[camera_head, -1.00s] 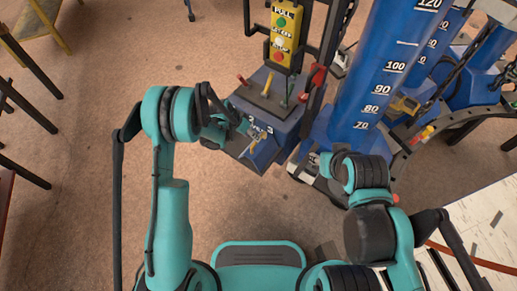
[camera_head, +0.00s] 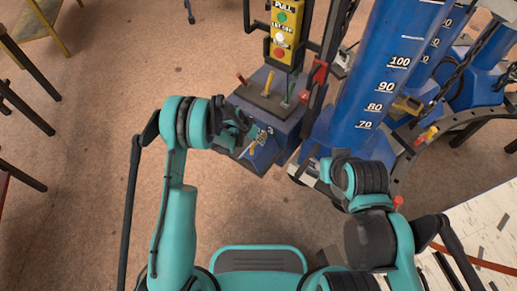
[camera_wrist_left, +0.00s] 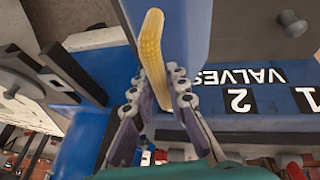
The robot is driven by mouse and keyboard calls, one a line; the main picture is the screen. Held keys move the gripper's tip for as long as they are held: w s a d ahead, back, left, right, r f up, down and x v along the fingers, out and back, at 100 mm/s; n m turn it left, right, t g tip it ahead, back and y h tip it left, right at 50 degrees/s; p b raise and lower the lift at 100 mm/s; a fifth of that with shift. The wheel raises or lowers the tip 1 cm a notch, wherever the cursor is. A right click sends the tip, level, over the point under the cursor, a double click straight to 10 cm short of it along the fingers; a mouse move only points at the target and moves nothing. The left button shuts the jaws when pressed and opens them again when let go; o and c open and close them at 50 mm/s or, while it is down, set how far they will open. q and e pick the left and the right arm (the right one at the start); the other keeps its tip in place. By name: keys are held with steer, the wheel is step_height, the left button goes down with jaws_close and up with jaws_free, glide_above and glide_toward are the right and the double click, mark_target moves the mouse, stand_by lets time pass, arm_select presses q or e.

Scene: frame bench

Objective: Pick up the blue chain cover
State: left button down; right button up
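No part is clearly recognisable as the blue chain cover. A blue machine box (camera_head: 272,108) with levers on top stands at the middle of the head view. My left gripper (camera_head: 250,132) is low in front of it, partly hidden by its own arm. A smooth blue surface (camera_wrist_left: 185,30) lies behind the handle. A blue panel marked VALVES (camera_wrist_left: 260,103) is beyond. My right arm shows in the head view, its gripper hidden.
A large blue cylinder with number marks (camera_head: 378,75) stands right of the box. A yellow button panel (camera_head: 284,32) hangs behind the levers. Black hoses and a curved dark frame (camera_head: 455,125) are at the right. The brown floor (camera_head: 110,90) at left is mostly open.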

arm_select(q)
steer(key=shift+r, duration=0.1)
stand_by(0.3)
step_height(320, 180, up, 18)
steer(key=p, duration=0.6)
